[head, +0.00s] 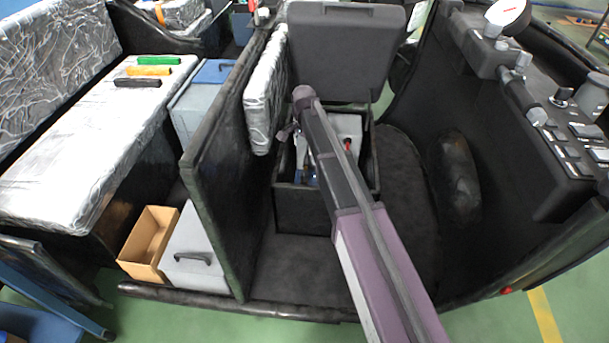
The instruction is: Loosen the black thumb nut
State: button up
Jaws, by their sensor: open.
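My arm reaches from the bottom right up to an open black box (303,210) in the middle of the head view. My gripper (300,155) points down into the box at its left side, mostly behind my arm link. It is open, but its fingertips are hard to make out. A light grey block (349,126), perhaps a battery, sits in the box, with a small red part (347,144) on it. I cannot make out the black thumb nut; my arm covers much of the box's inside.
The raised dark lid or seat back (345,50) stands behind the box. A black partition (222,165) and a silver-wrapped pad (265,95) are close on the left. A dashboard with switches (575,145) is on the right. A cardboard box (150,240) lies beyond the partition.

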aim_at(304, 173)
jog(key=shift+f, duration=0.2)
notch_tip(304, 173, down, 13)
jog(key=b, duration=1.3)
jog(key=shift+f+b, duration=0.15)
jog(key=shift+b, duration=0.2)
grip_shut()
